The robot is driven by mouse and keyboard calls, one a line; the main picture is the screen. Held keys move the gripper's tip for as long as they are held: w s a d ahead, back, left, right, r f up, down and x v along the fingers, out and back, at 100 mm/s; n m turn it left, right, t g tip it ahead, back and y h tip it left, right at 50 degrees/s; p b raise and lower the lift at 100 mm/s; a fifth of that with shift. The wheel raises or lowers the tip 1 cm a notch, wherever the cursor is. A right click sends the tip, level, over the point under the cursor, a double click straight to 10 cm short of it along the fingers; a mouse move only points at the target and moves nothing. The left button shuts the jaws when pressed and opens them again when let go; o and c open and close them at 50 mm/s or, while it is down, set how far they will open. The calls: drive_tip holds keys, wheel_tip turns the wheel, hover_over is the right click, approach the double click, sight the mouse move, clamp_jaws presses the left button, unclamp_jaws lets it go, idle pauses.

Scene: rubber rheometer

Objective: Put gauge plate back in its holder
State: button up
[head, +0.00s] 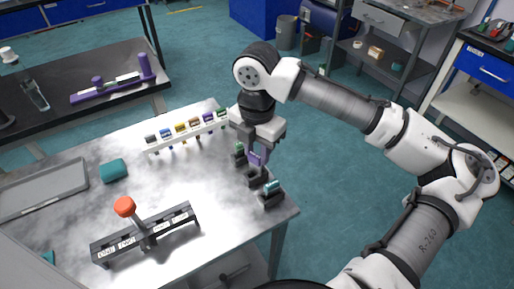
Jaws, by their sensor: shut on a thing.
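My gripper (258,151) is shut on a small purple plate, which I take to be the gauge plate (257,159), near the right edge of the steel table. The plate hangs roughly upright between the fingers. Just below it stands a small black holder (253,178) that looks empty. I cannot tell whether the plate's lower edge touches it. A similar holder with a green piece (239,150) stands behind, partly hidden by my gripper. Another black holder with a teal piece (271,188) stands in front, near the table corner.
A white rack (187,138) with several coloured pieces stands left of my gripper. A black labelled rack (118,246) with an orange knob (124,207) stands at the front. A teal roll (114,170) and a grey tray (42,191) lie left. The table (215,190) is clear between.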

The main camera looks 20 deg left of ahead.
drive_tip(key=shift+f, duration=0.1)
drive_tip(key=shift+f, duration=0.1)
drive_tip(key=o, duration=1.1)
wheel_tip(320, 180, up, 12)
drive_tip(key=shift+r, duration=0.25)
